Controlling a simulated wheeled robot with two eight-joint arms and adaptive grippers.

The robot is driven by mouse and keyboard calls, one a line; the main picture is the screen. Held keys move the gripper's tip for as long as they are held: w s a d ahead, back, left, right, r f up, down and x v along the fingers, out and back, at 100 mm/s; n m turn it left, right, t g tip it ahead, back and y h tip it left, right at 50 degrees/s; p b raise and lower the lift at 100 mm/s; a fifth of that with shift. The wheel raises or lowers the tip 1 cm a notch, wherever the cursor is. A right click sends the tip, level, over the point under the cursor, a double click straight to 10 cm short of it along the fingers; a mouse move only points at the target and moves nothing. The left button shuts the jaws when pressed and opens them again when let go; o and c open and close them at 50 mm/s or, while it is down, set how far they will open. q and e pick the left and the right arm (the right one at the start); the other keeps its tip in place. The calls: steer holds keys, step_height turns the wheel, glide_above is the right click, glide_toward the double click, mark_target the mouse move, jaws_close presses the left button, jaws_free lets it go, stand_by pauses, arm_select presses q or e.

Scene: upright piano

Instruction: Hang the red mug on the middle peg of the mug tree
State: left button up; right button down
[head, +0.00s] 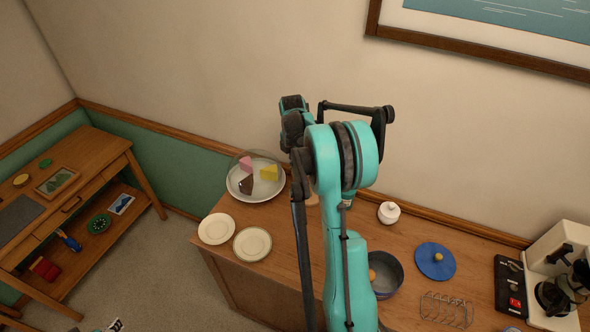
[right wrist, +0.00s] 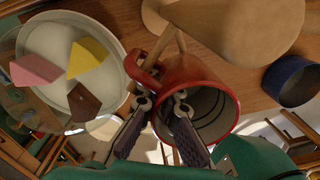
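The red mug (right wrist: 205,92) is in the middle of the right wrist view, tilted, its mouth facing the lower right. Its handle (right wrist: 138,76) is at the upper left, close to a slim wooden peg of the mug tree (right wrist: 232,28). I cannot tell for sure whether the peg passes through the handle. My right gripper (right wrist: 162,98) looks open, fingers apart, one outside the mug wall and one over its mouth. In the head view my teal arm hides the mug and most of the tree. A small dark piece at the bottom left may be my left gripper (head: 115,325).
On the wooden cabinet, a plate with cake slices (head: 240,190) and two small plates (head: 217,228) stand left. A blue pot (head: 385,274), blue lid (head: 435,261), white sugar bowl (head: 389,212), wire rack (head: 446,310) and coffee machine (head: 560,270) stand right.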

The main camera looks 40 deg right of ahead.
arm_select(q)
steer(key=shift+f, duration=0.1)
arm_select(e)
steer(key=shift+s+d+f, duration=0.1)
steer(key=shift+s+f, duration=0.05)
steer(key=shift+f, duration=0.2)
steer(key=c, duration=1.6)
jaws_free()
steer(key=shift+s, duration=0.1)
steer(key=shift+c, duration=0.2)
steer(key=shift+s+d, duration=0.1)
steer(key=shift+d, duration=0.05)
arm_select(q)
steer(key=shift+s+d, duration=0.1)
steer(key=shift+s, duration=0.1)
arm_select(e)
steer(key=shift+r, duration=0.1)
steer(key=shift+w+r, duration=0.2)
arm_select(q)
steer(key=shift+w+d, duration=0.2)
steer(key=shift+w, duration=0.15)
arm_select(e)
steer(key=r, duration=1.1)
steer(key=shift+w+a+r, duration=0.15)
steer(key=shift+a+r, duration=0.2)
